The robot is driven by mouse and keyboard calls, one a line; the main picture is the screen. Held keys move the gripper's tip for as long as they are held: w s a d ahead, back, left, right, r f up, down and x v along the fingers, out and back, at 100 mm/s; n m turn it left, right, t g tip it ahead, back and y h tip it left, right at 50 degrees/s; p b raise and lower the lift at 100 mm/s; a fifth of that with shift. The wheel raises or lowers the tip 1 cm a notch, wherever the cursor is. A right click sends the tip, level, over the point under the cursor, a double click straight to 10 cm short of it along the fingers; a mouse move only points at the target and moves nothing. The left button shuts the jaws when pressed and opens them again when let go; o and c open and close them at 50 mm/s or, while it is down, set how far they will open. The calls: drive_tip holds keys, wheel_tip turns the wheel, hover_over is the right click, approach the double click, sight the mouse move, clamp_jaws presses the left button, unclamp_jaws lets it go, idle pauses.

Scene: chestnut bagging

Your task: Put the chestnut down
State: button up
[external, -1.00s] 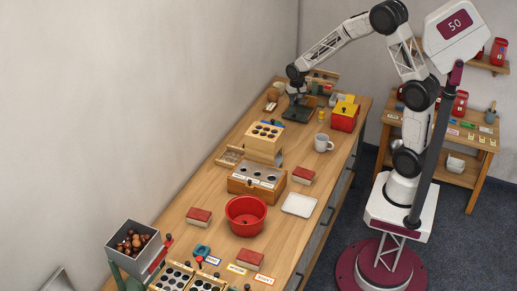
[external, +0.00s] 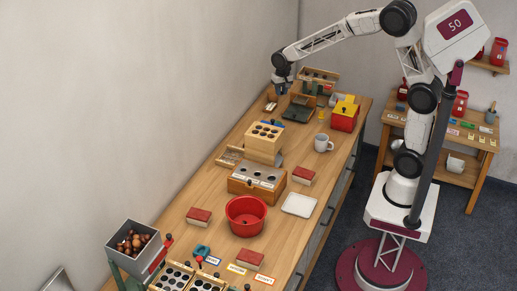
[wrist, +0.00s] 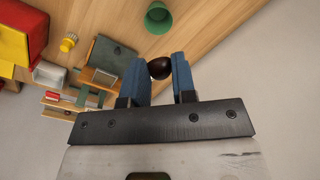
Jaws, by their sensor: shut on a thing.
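My gripper (wrist: 161,75) is shut on a dark brown chestnut (wrist: 159,68), held between its blue fingertips in the wrist view. A green cup (wrist: 158,19) stands just beyond the chestnut there, apart from it in the picture. In the external view my gripper (external: 283,88) is above the far left end of the workbench (external: 327,183). The chestnut is too small to make out there. A dark green plate-like device (external: 297,111) is just right of my gripper, and it also shows in the wrist view (wrist: 118,51).
A red and yellow box (external: 345,116) and a grey mug (external: 323,143) stand to the right. A wooden block with holes (external: 264,138), a red bowl (external: 246,216) and a bin of chestnuts (external: 133,240) are nearer. The wall runs close along the bench's left side.

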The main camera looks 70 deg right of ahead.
drive_tip(key=w+a+n, duration=0.2)
drive_tip(key=a+n, duration=0.2)
drive_tip(key=a, duration=2.7)
drive_tip(key=s+a+n, duration=0.1)
drive_tip(key=s+a, duration=0.3)
drive_tip(key=a, duration=0.6)
drive_tip(key=s+a+n, duration=0.1)
drive_tip(key=s+a, duration=0.4)
drive_tip(key=a, duration=0.6)
drive_tip(key=s+a+n, duration=0.1)
drive_tip(key=s+a, duration=0.3)
drive_tip(key=a, duration=0.6)
wheel_tip(320, 180, down, 18)
drive_tip(key=shift+s, duration=0.2)
drive_tip(key=shift+a, duration=0.1)
drive_tip(key=shift+f, duration=3.15)
